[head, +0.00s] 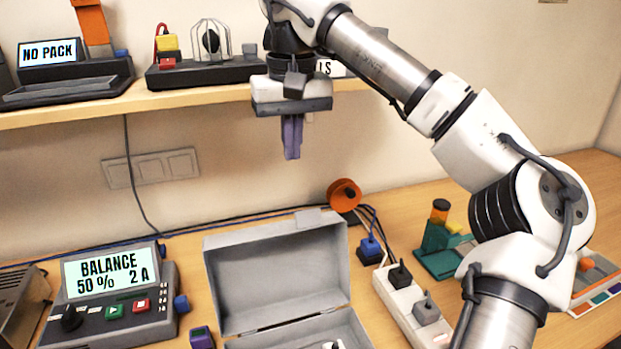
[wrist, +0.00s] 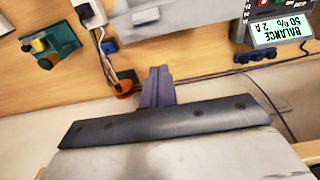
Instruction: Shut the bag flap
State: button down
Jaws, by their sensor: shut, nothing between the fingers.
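The grey bag (head: 300,330) is box-shaped and stands on the table at the front middle of the head view, cut off by the lower edge. Its flap (head: 278,270) stands up open at the back, with a small tab on its top edge. Something white shows inside the bag. In the wrist view part of the grey flap (wrist: 205,45) shows beyond the fingers. My gripper (head: 291,150) has purple fingers that are together and empty. It hangs above and behind the flap, apart from it, in front of the shelf. The fingers also show in the wrist view (wrist: 158,75).
A charger (head: 110,310) reading "BALANCE 50% 2 A" stands left of the bag. A power strip (head: 410,308) with plugs stands right of it. An orange reel (head: 344,193) and cables lie behind. A shelf (head: 200,97) with several items runs along the wall near my gripper.

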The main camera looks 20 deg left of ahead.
jog(key=f, duration=0.3)
jog(key=s+d+f+p, duration=0.1)
jog(key=f, duration=0.1)
jog(key=s+f+p, duration=0.1)
jog(key=f, duration=0.2)
jog(key=shift+d+f, duration=0.3)
jog(key=shift+s+d, duration=0.1)
jog(key=shift+s, duration=0.05)
jog(key=shift+f, duration=0.1)
